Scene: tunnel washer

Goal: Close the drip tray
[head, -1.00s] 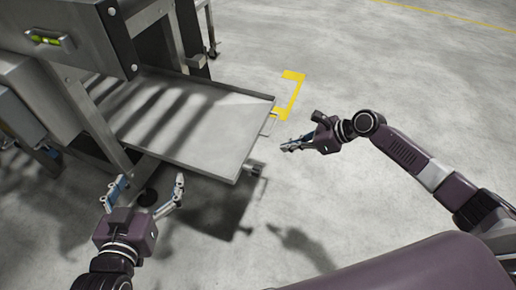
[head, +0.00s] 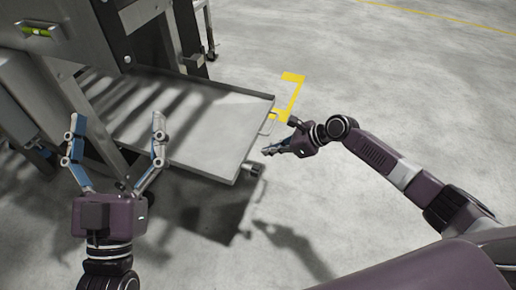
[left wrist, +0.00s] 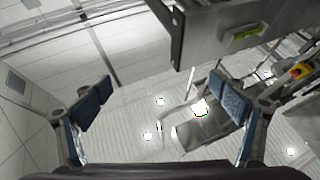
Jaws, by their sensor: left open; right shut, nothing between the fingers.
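The drip tray (head: 205,130) is a flat grey metal tray with a low rim, sticking well out of the machine in the head view. A small pale handle (head: 269,124) is on its outer right edge. My right gripper (head: 268,151) is shut and empty, just off that outer edge, below the handle in the picture; I cannot tell whether it touches the tray. My left gripper (head: 116,120) is open and empty, fingers pointing up, in front of the machine's leg and the tray's left part. The left wrist view shows its spread fingers (left wrist: 163,98) with nothing between them.
The steel machine frame (head: 125,25) stands over the tray's inner end. A green spirit level (head: 36,30) is on its front. Yellow floor marking (head: 291,95) lies beyond the tray. The floor to the right is open.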

